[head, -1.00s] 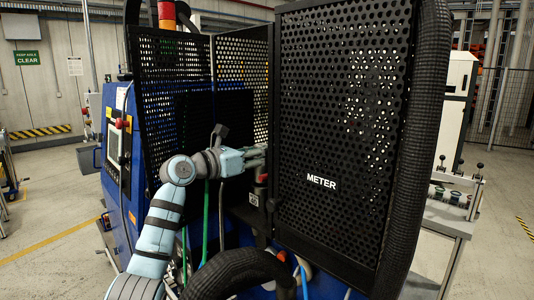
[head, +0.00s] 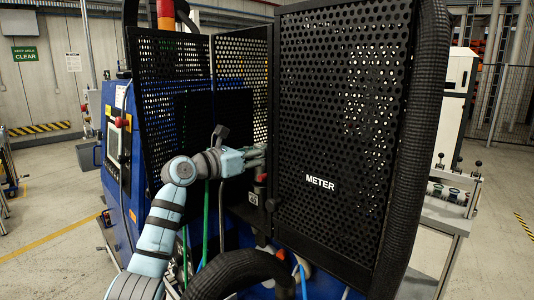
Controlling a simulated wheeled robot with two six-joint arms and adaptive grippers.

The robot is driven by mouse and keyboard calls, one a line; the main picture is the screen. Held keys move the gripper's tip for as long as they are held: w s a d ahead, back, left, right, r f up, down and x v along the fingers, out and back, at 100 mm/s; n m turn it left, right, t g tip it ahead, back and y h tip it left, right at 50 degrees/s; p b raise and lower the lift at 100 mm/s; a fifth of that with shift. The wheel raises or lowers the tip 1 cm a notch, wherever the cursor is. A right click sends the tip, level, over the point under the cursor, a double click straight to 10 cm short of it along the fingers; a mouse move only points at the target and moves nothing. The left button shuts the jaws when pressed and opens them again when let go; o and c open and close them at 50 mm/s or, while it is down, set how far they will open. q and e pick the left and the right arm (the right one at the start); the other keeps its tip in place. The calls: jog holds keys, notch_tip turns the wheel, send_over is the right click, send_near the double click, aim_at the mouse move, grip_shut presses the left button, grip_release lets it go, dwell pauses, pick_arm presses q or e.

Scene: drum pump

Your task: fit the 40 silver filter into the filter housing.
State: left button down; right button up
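My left arm reaches in from the left, and its gripper (head: 257,156) is at the gap beside the black mesh panel marked METER (head: 340,140). It is close to a red-topped part (head: 262,178) on the blue machine. The fingers are small and partly lost against the dark panel, so I cannot tell whether they are open or hold anything. I cannot make out the silver filter or the filter housing. My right gripper is not in view.
Perforated black guards (head: 172,100) surround the work spot. A thick black ribbed hose (head: 425,130) runs down the right side, and another (head: 240,270) curves below. A bench (head: 440,220) at right holds a small rack with several round parts (head: 455,194).

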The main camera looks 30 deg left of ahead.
aim_at(258, 171)
pick_arm(q)
jog(key=shift+f, duration=0.15)
dwell(0.3)
jog(key=shift+p, duration=0.45)
jog(key=shift+f, duration=0.2)
jog(key=shift+f+b, duration=0.7)
jog(key=shift+f, duration=0.65)
jog(key=shift+p, duration=0.35)
jog(key=shift+f, duration=0.15)
